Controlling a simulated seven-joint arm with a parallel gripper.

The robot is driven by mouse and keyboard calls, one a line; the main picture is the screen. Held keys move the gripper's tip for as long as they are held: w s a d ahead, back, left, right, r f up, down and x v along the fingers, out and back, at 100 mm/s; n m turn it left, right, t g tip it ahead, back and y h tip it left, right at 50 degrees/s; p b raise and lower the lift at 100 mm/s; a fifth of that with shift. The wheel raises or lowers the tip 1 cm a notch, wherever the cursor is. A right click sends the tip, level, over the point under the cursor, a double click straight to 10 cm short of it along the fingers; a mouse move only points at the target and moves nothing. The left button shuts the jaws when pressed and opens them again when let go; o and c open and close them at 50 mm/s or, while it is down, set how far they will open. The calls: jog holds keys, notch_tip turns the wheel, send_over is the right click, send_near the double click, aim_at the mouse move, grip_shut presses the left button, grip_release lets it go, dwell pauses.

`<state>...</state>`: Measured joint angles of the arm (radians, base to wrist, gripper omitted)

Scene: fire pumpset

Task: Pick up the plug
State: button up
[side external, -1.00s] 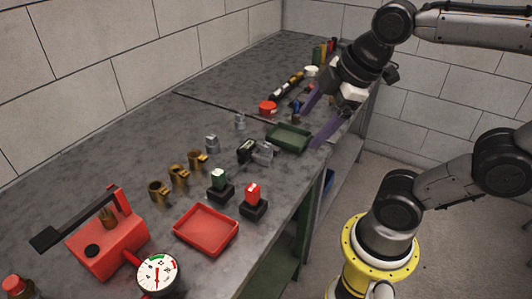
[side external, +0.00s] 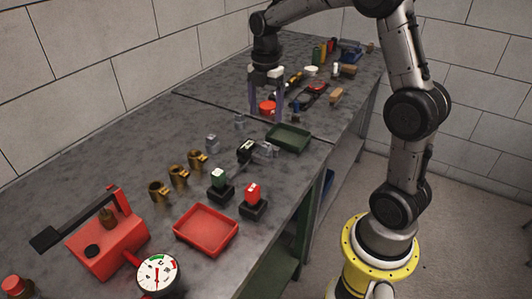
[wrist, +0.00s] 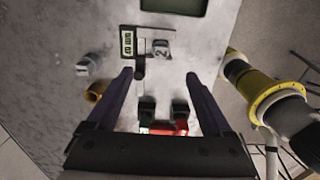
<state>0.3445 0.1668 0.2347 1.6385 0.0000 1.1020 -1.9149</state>
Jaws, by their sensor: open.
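No object is clearly identifiable as the plug. Candidates are three brass fittings (side external: 178,175) standing in a row on the bench and two small grey pieces (side external: 211,143) near them. One brass fitting (wrist: 95,92) and a grey piece (wrist: 85,66) show left of my fingers in the wrist view. My gripper (side external: 266,114) is open and empty, fingers pointing down above the far part of the bench. In the wrist view the space between my fingertips (wrist: 158,76) holds nothing gripped.
A black device (side external: 246,150), a green tray (side external: 290,138) and a red tray (side external: 206,231) lie on the bench. A red pump (side external: 105,250) with a gauge (side external: 157,274) is in front. Clutter fills the far end.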

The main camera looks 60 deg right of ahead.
aim_at(266, 144)
notch_tip(266, 144, down, 13)
jog(key=shift+s+r, duration=0.1)
jog(key=shift+r, duration=0.05)
dwell(0.4)
jog(key=shift+c, duration=0.3)
jog(key=shift+r, duration=0.1)
grip_shut()
